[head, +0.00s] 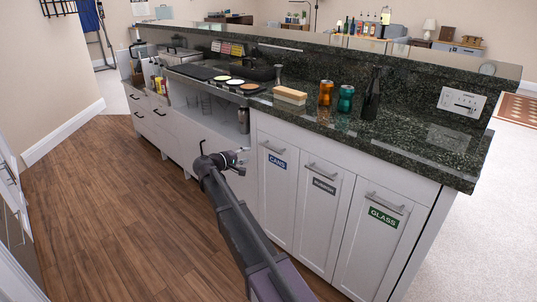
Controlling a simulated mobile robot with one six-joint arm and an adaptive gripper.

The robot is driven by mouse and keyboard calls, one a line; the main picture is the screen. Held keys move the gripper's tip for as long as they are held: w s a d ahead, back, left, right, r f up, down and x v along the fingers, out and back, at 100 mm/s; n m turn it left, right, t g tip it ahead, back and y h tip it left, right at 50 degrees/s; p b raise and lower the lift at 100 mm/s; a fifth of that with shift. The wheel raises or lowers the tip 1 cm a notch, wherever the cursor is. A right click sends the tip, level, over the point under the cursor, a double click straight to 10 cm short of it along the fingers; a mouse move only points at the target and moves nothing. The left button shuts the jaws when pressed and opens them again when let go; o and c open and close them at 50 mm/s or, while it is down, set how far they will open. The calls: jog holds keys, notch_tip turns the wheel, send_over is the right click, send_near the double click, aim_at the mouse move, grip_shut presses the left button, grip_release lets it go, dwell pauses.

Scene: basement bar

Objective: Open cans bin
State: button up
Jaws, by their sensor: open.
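The cans bin front (277,205) is a white panel under the dark granite counter, marked with a blue CANS label (277,161). It looks flush with the cabinet face. Its horizontal metal handle (272,147) is near the top. My gripper (242,161) is open and empty. In the picture it is just left of the cans handle and slightly lower, apart from it. How far it is from the cabinet face is hard to tell. My arm comes up from the bottom of the view.
Right of it are the rubbish bin front (318,210) and the glass bin front (379,240), each with a handle. On the counter (420,145) stand orange (326,93) and teal (345,99) cups and a wooden block (290,95). The wood floor (110,210) at left is clear.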

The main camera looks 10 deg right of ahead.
aim_at(270, 148)
dwell(0.4)
jog(key=b+x, duration=0.2)
jog(key=x, duration=1.1)
jog(key=shift+w+d+f+b, duration=0.1)
jog(key=shift+w+d+b, duration=0.15)
jog(key=shift+b, duration=0.05)
jog(key=shift+c, duration=0.2)
grip_shut()
jog(key=shift+a, duration=0.15)
jog(key=shift+s, duration=0.1)
